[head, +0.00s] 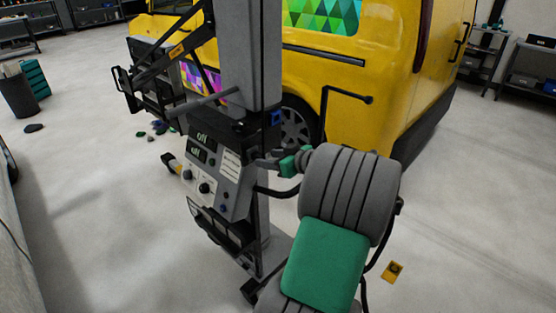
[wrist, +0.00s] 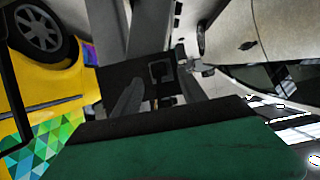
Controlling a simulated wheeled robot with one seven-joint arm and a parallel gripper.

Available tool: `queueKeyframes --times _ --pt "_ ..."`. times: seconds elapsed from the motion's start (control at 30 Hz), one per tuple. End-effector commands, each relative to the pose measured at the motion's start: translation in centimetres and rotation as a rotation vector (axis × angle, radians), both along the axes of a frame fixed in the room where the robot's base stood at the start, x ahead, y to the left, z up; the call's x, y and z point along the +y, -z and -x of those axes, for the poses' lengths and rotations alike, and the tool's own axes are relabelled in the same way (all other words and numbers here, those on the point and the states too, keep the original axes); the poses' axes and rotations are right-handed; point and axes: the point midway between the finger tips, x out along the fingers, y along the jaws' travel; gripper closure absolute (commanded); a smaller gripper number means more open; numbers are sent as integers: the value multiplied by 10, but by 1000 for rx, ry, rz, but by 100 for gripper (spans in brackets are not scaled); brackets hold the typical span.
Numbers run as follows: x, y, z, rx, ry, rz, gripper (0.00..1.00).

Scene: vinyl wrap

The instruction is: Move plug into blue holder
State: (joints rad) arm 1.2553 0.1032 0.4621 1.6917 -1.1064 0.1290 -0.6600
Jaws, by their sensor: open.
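A small blue holder (head: 276,117) sits on the right side of the grey post, above the control panel. A yellow and black cylindrical piece (head: 171,162) sticks out at the panel's left side; it may be the plug, but I cannot tell for sure. My gripper (head: 264,162) is right of the panel, below the blue holder, partly hidden by my grey and green arm. In the wrist view, my open gripper (wrist: 160,95) shows grey fingers in front of the dark machine, with nothing visible between them. The blue holder is not clear there.
The machine's control panel (head: 208,160) has displays and knobs, and a black bracket below. A yellow van (head: 390,60) stands close behind.

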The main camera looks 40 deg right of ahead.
Motion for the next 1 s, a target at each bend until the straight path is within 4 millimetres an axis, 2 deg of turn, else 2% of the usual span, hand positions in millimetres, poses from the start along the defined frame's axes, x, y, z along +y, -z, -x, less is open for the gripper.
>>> queueKeyframes --times 0.1,0.2,0.5,1.0 --pt "2 7 -20 1 -4 -1 51" --pt "2 12 -30 2 -1 -2 51" --pt "2 14 -34 2 0 0 51" --pt "2 14 -34 2 0 0 92"
